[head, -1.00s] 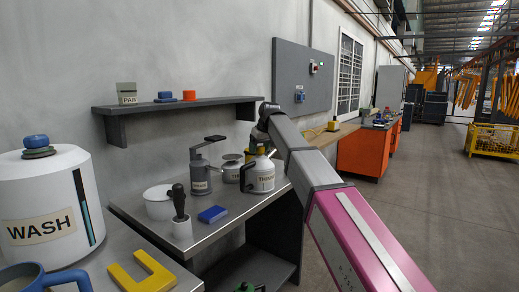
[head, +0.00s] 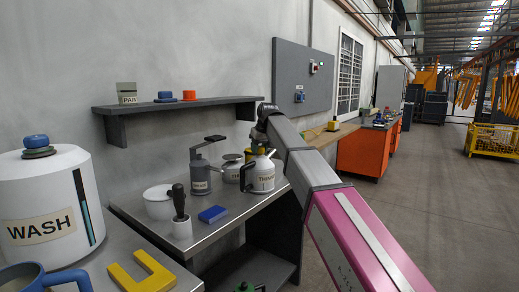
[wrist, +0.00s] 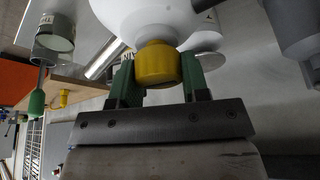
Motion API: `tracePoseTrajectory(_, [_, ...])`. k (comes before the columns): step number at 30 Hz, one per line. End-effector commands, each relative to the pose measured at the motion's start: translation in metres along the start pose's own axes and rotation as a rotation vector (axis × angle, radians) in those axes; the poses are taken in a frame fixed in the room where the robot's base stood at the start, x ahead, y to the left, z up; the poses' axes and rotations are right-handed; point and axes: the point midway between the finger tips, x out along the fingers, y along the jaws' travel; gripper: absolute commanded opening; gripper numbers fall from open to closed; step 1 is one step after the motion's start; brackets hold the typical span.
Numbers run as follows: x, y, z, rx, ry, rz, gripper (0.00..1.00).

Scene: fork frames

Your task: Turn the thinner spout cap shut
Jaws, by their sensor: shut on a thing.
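The thinner can (head: 262,178) is white with a label and stands upright on the grey bench in the head view. In the wrist view its white body (wrist: 158,18) fills the top, with a short white spout neck and a yellow cap (wrist: 157,66) on it. My gripper (wrist: 157,80) has its green fingers on both sides of the yellow cap and is shut on it. In the head view my arm's end is above the can, and the fingers are hard to make out. The cap's inner seating on the neck is hidden.
A grey pump can (head: 201,172) and a lidded pot (head: 232,168) stand left of the thinner can. A white tub (head: 158,203), a dark-handled tool (head: 179,205) and a blue block (head: 212,214) are nearer. A shelf (head: 180,105) runs along the wall above.

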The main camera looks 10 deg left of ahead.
Motion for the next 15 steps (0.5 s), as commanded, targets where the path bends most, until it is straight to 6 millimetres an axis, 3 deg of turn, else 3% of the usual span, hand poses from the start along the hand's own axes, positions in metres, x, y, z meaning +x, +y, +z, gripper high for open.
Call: tracePoseTrajectory(15, [-0.0002,0.0011,0.0000,0.422,0.000,0.177,0.18])
